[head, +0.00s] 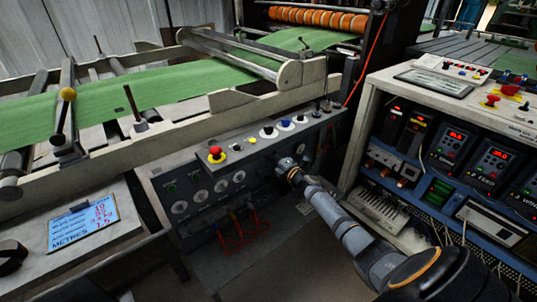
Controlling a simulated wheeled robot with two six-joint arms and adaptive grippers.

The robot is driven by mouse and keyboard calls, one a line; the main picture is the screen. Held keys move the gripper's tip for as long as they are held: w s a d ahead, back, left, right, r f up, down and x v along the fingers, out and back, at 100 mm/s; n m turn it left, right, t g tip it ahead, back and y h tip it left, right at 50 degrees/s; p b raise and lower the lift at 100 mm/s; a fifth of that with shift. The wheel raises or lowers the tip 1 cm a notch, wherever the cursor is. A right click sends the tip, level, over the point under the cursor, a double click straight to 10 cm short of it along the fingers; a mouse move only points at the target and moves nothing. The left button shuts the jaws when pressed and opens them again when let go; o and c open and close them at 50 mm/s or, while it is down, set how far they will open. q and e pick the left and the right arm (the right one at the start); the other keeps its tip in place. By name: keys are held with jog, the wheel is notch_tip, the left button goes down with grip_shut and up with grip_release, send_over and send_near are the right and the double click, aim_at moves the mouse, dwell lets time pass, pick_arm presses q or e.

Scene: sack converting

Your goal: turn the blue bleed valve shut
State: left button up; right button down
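A small blue knob (285,122), which looks like the blue bleed valve, sits on the sloping top of the grey control panel (160,178). It is between a black knob on a white disc (268,131) and another dark knob (302,117). How far it is turned is too small to tell. My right arm comes in from the lower right. Its gripper (286,165) is in front of the panel's face, below the blue knob and apart from it in the picture. Its fingers are too small and dark to show whether they are open. My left gripper is not in view.
A red mushroom button (215,153) on a yellow base is left of the knobs. Green sack web (150,92) runs behind. A rack of electronics (455,140) stands close on the right.

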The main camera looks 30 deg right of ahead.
dwell(0.3)
jog(key=c, duration=1.4)
grip_release()
jog(key=shift+d, duration=0.1)
jog(key=s, duration=0.8)
jog(key=s+d, duration=0.1)
jog(key=s, duration=0.3)
